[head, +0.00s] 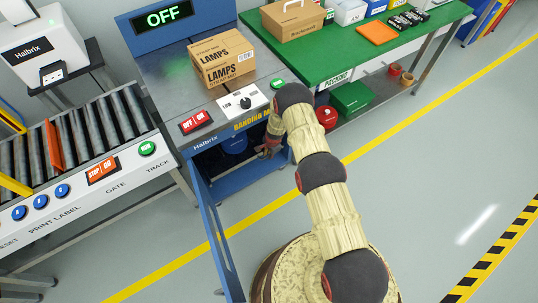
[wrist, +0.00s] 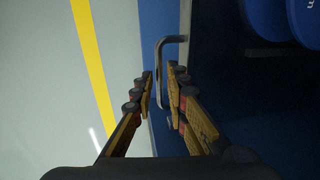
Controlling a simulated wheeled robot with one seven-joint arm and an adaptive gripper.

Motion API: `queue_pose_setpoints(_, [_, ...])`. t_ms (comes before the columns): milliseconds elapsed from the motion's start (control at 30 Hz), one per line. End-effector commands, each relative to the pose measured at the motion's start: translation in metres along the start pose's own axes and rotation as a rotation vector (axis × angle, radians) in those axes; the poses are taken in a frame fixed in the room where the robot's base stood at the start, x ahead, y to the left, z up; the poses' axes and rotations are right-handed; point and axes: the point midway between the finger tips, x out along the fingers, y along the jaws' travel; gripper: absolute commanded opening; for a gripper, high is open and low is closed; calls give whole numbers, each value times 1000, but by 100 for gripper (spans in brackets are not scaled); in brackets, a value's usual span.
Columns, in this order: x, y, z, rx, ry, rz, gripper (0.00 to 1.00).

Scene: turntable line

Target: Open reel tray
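The banding machine (head: 215,148) has an open front compartment under its top. A blue reel (head: 235,144) sits inside the dark opening, partly hidden. In the wrist view, a grey bent-bar handle (wrist: 173,39) stands on a blue front panel (wrist: 158,18), which looks like the edge of the reel tray. Blue round reel parts (wrist: 264,18) show beyond it on the right. My gripper (wrist: 162,72) is open, with one finger on each side of the handle bar; contact cannot be told. In the head view my gripper (head: 268,148) is at the right of the opening.
The blue cabinet door (head: 213,236) hangs open toward the front left. A carton (head: 222,58) lies on the machine top beside the controls. A roller conveyor (head: 85,135) is at left, a green packing bench (head: 340,50) at right. Floor at right is clear.

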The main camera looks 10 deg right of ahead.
Motion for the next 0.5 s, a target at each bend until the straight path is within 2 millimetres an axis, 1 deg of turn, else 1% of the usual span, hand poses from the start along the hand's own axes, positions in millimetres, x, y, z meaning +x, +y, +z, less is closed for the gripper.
queue_pose_setpoints(33, [0, 0, 0, 0, 0, 0, 13])
queue_pose_setpoints(267, [0, 0, 0, 0, 0, 1, 0])
queue_pose_setpoints(500, [0, 0, 0, 0, 0, 1, 0])
